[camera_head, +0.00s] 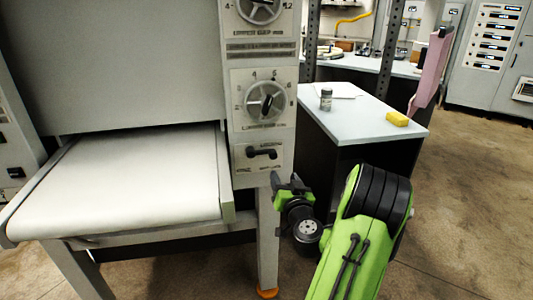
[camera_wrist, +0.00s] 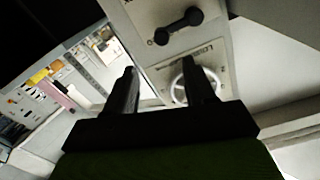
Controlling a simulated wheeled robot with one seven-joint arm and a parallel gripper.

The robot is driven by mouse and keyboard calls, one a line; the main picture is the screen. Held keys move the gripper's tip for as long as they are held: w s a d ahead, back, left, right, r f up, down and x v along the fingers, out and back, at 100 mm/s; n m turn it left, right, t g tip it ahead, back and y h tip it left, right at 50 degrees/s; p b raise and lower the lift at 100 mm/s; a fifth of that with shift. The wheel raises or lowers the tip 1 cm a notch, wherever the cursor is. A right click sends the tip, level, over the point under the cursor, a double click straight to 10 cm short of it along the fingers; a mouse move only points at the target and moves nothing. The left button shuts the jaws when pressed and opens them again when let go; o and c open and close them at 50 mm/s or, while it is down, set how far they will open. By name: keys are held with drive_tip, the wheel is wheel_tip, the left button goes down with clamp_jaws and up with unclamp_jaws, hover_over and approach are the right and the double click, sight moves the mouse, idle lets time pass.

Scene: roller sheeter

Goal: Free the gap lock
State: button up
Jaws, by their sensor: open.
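The gap lock (camera_head: 262,152) is a black lever on the lowest plate of the machine's front panel. In the camera_head view its bar lies about level, close to lettering too small to read surely. It also shows in the camera_wrist view as a black two-knobbed bar (camera_wrist: 178,25), beyond the fingertips. My gripper (camera_head: 286,181) is just below and right of that plate, apart from the lever. In the camera_wrist view my gripper (camera_wrist: 158,72) is open, its two black fingers spread with nothing held between them.
A numbered dial (camera_head: 266,101) sits above the lock, and another (camera_head: 259,8) above that. A white conveyor belt (camera_head: 125,185) extends left of the panel. A side table (camera_head: 355,122) stands at right with a small jar (camera_head: 326,99) and a yellow block (camera_head: 397,118). Floor at right is clear.

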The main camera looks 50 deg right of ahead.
sight(274, 156)
drive_tip(key=p+x, duration=0.6)
drive_tip(key=x, duration=0.5)
drive_tip(key=shift+w+r, duration=0.2)
drive_tip(key=shift+w, duration=0.1)
drive_tip(key=shift+w+d+f+p, duration=0.15)
drive_tip(key=shift+w+d+p, duration=0.1)
drive_tip(key=shift+p, duration=0.05)
clamp_jaws()
